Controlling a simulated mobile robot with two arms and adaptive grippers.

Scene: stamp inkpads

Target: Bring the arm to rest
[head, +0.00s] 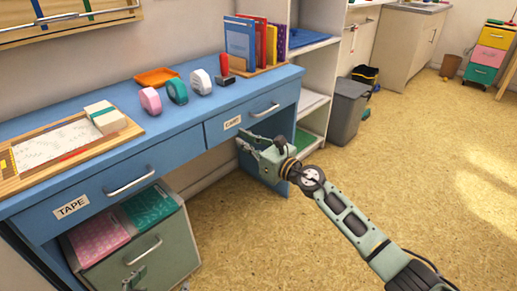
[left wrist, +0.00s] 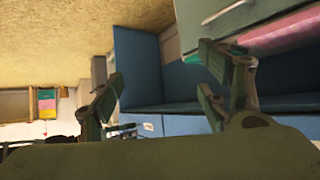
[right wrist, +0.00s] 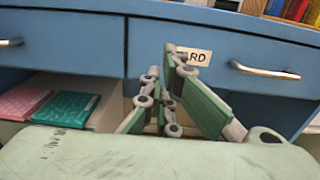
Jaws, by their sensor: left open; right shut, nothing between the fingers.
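My right gripper (head: 250,145) is in front of the blue desk, just below the shut drawer labelled CARD. In the right wrist view its fingers (right wrist: 162,78) are close together with nothing between them, below the label. My right arm reaches in from the lower right. Only a small part of my left gripper (head: 134,279) shows at the bottom edge, by the grey-green cabinet. In the left wrist view its fingers (left wrist: 162,82) are wide apart and empty. That view is turned over, with the floor at the top.
The blue desk (head: 165,150) carries a wooden tray (head: 20,180), tape dispensers (head: 176,91), an orange dish (head: 157,77) and several books (head: 262,42). A grey bin (head: 345,113) stands behind. The floor at right is clear.

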